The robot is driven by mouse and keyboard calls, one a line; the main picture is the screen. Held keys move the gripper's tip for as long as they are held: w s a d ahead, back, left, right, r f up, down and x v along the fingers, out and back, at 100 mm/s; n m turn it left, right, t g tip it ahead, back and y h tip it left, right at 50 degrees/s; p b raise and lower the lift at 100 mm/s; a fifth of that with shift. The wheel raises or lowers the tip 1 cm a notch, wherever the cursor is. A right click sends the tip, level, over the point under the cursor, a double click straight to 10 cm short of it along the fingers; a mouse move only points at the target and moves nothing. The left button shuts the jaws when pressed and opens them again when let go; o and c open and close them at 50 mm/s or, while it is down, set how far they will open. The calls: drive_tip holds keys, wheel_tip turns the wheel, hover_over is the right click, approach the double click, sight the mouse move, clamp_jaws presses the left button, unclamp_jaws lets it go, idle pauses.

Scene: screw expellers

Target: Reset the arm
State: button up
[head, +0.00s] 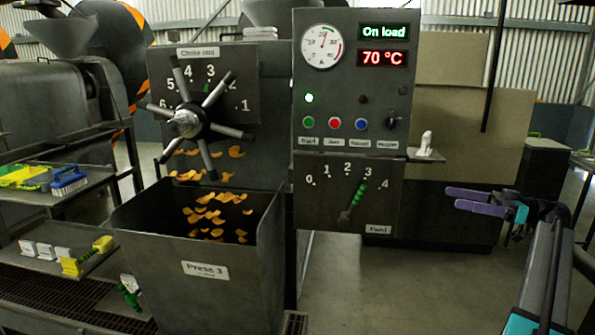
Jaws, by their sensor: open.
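My gripper (447,200) is at the right of the head view, with its purple fingers apart and nothing between them. It points left and is in front of the floor and low dark wall, clear of the press. My arm runs down to the bottom right corner. The press control panel (350,85) stands in the middle, with a round gauge (321,46), an "On load" display (384,32) and a "70 °C" display (383,58). The choke handwheel (187,123) is left of the panel.
The Press 3 bin (190,275) holds several orange flakes. A small shelf (428,156) with a white object juts from the panel's right side. Shelves at left carry a blue brush (68,182) and yellow and white items. The floor around my gripper is open.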

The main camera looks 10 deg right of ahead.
drive_tip(key=w+a+f+m+t+p, duration=0.1)
drive_tip(key=w+a+f+m+t, duration=0.1)
drive_tip(key=w+a+f, duration=0.65)
drive_tip(key=w+a+f+m+t+p, duration=0.15)
drive_tip(key=w+a+f+m, duration=0.35)
drive_tip(key=a, duration=0.7)
drive_tip(key=w+a+f+t, duration=0.3)
drive_tip(key=w+a+f, duration=0.3)
drive_tip(key=a+f, duration=0.4)
drive_tip(key=w+a+f+m+t+h+p, duration=0.1)
drive_tip(key=a+f+m+h, duration=0.45)
drive_tip(key=f, duration=0.45)
drive_tip(key=a+f+m+t+h, duration=0.1)
drive_tip(key=a+f+m+h, duration=0.4)
drive_tip(key=f, duration=0.5)
drive_tip(key=s+f+g+h+p, duration=0.1)
drive_tip(key=s+f+g+h, duration=0.8)
drive_tip(key=s+f, duration=1.5)
drive_tip(key=s+a+f+n+g+y, duration=0.1)
drive_tip(key=s+n+g, duration=0.2)
drive_tip(key=s+g, duration=0.4)
drive_tip(key=s+a+f+n+g+y, duration=0.1)
drive_tip(key=s+n+g, duration=0.3)
drive_tip(key=s, duration=1.7)
drive_tip(key=g+y, duration=0.1)
drive_tip(key=g, duration=0.2)
drive_tip(key=shift+a+f, duration=0.25)
